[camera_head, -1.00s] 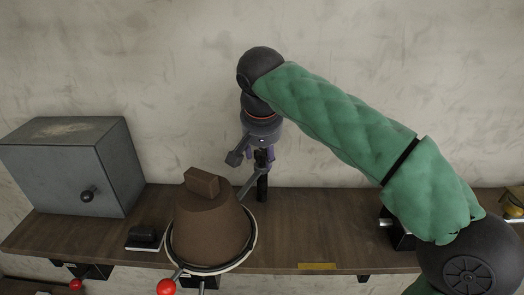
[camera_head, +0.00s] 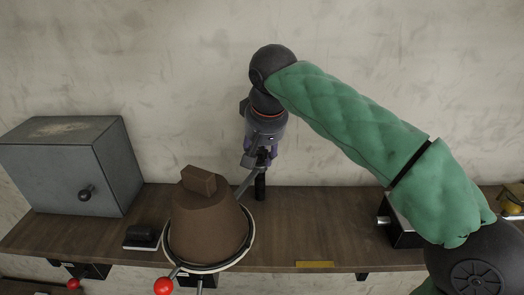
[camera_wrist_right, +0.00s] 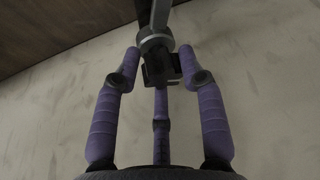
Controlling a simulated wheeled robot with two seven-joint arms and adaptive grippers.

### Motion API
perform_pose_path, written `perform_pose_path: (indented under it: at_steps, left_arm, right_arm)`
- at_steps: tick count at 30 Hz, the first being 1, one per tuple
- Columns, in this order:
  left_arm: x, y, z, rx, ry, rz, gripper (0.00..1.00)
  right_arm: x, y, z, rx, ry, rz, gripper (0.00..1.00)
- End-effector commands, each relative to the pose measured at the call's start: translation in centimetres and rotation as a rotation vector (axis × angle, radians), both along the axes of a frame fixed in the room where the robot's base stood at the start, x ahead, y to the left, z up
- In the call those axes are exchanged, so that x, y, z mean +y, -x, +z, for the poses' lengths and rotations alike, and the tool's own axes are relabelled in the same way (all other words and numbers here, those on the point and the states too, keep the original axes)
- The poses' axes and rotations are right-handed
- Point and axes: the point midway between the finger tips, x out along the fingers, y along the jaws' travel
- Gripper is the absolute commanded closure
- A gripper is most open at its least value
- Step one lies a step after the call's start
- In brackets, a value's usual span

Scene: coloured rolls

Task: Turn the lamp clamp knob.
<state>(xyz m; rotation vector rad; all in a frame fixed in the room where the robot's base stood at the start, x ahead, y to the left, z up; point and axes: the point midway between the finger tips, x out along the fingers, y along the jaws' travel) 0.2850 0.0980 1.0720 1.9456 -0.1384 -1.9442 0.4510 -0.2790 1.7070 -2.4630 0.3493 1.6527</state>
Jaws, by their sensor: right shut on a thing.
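The lamp has a brown shade (camera_head: 208,225) with a pale rim, standing low at the shelf's front. A thin grey lamp arm (camera_head: 245,183) slants up from behind the shade to a dark upright post (camera_head: 260,188). My right gripper (camera_head: 262,150) comes from above and is at the joint at the top of this post. In the right wrist view, its purple fingers (camera_wrist_right: 160,62) are closed around the clamp knob (camera_wrist_right: 155,40), a grey and black piece at the fingertips. The fingers partly hide the knob in the head view. My left gripper is out of view.
A grey metal box (camera_head: 70,165) stands on the left of the wooden shelf (camera_head: 325,225). A small black block (camera_head: 142,237) lies beside the shade. A red ball (camera_head: 164,286) is on a lever below the rim. The shelf right of the post is largely clear.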

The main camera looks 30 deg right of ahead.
Motion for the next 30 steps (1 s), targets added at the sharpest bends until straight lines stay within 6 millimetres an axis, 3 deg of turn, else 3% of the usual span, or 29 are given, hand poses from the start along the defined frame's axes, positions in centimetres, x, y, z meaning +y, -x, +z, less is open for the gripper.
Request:
perform_pose_path:
  at_steps: [2,3,4,17,30]
  left_arm:
    - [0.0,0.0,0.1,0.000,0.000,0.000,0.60]
    - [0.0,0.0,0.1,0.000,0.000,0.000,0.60]
    - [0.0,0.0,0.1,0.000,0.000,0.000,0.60]
    - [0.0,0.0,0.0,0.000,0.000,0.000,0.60]
    - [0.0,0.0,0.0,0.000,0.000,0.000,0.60]
  right_arm:
    - [-0.1,-0.2,0.6,-0.019,-0.002,-0.002,0.92]
    - [-0.1,-0.2,0.6,-0.019,-0.002,-0.002,0.48]
    - [-0.1,-0.2,0.6,-0.019,-0.002,-0.002,0.40]
    - [0.0,0.1,0.8,-0.010,-0.001,-0.002,0.39]
    - [1.0,2.7,8.0,-0.013,-0.001,0.001,0.39]
